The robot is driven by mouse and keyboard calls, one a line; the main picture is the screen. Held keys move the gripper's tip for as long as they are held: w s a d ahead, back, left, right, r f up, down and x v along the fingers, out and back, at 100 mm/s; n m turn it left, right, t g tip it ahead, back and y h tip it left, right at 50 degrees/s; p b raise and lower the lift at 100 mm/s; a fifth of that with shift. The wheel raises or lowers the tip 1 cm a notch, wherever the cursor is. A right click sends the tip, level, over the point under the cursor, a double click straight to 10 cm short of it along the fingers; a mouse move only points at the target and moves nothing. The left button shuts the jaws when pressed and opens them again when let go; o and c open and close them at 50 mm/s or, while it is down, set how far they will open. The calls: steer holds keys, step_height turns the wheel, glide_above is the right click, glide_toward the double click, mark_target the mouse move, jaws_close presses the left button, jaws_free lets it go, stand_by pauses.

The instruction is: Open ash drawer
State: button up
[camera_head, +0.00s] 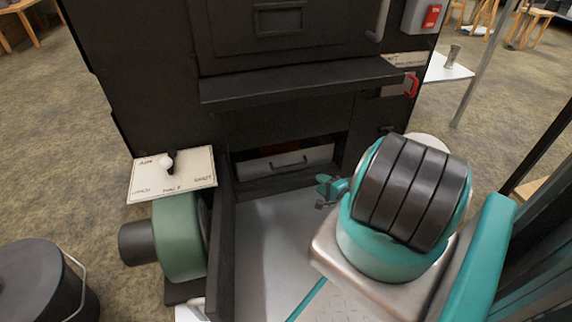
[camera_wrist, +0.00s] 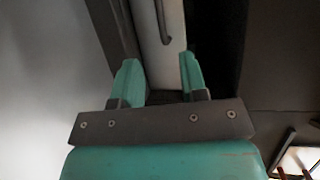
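The ash drawer (camera_head: 284,163) is a light grey front with a dark bar handle (camera_head: 289,161), set low in the black evaporator. It looks shut or nearly so, with a dark gap above it. My gripper (camera_head: 328,188) is in front of the drawer and to its right, apart from it. In the wrist view my gripper (camera_wrist: 158,80) has its two teal fingers spread with nothing between them. The pale drawer front (camera_wrist: 163,50) with its dark handle (camera_wrist: 162,25) shows beyond the fingertips.
A dark ledge (camera_head: 300,80) juts out above the drawer. A green blower (camera_head: 180,240) and a labelled plate (camera_head: 172,175) stand at the left. A dark bucket (camera_head: 40,285) is at the lower left. A grey floor plate (camera_head: 270,240) lies clear before the drawer.

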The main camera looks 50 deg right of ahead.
mark_target(292, 166)
steer(key=b+x, duration=0.3)
steer(key=x, duration=0.2)
steer(key=b+x, duration=0.3)
steer(key=x, duration=0.2)
steer(key=b+x, duration=0.4)
steer(key=x, duration=0.2)
steer(key=shift+a, duration=0.4)
steer(key=shift+w+d, duration=0.1)
steer(key=shift+w, duration=0.3)
steer(key=shift+c, duration=0.2)
jaws_close()
